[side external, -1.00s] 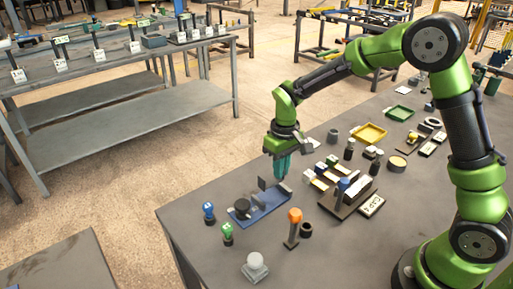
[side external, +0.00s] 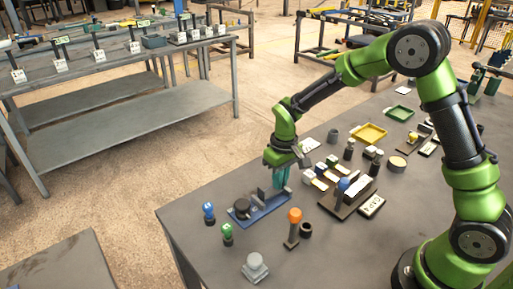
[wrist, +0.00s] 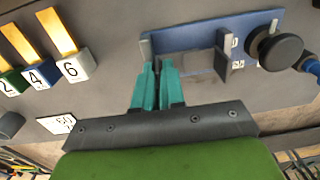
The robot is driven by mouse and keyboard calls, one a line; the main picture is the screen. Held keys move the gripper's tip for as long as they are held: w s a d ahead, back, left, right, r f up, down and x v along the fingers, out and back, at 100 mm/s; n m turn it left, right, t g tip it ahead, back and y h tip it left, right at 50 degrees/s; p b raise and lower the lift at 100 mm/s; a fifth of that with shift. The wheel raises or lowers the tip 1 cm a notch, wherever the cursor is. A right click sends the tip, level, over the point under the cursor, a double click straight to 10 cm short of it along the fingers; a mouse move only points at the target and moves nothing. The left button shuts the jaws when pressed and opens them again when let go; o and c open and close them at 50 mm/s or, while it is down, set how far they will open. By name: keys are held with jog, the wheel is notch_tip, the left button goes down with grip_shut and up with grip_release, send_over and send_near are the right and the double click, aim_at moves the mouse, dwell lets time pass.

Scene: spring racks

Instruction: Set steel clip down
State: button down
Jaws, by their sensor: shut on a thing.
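My gripper (side external: 281,184) has teal fingers pointing down beside the far right end of a blue fixture board (side external: 270,208). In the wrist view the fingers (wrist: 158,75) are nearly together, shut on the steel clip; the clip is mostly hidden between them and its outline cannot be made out. The fingertips appear just beside the near edge of the blue board (wrist: 190,34). The board carries an upright grey plate (wrist: 223,50) and a round black knob (wrist: 280,50). I cannot tell whether the clip touches anything below.
Blue (side external: 209,212) and green (side external: 227,233) knobs stand left of the board, an orange-topped post (side external: 294,222) in front. A dark rack (side external: 350,198) and numbered blocks (wrist: 73,66) sit close by.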

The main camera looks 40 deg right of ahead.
jog(key=shift+s+a+f, duration=0.1)
jog(key=shift+a+f, duration=0.05)
jog(key=shift+f, duration=0.5)
jog(key=c, duration=1.3)
grip_release()
jog(key=shift+o, duration=0.8)
jog(key=shift+d, duration=0.45)
notch_tip(320, 180, up, 18)
jog(key=s+r+m+t, duration=0.2)
jog(key=s+t, duration=0.1)
jog(key=s, duration=0.6)
jog(key=s+r+m+t+y, duration=0.1)
jog(key=s+t, duration=0.3)
jog(key=s, duration=0.5)
jog(key=shift+s+d+r+m+y, duration=0.3)
jog(key=shift+s+r+m, duration=0.1)
jog(key=shift+r, duration=0.5)
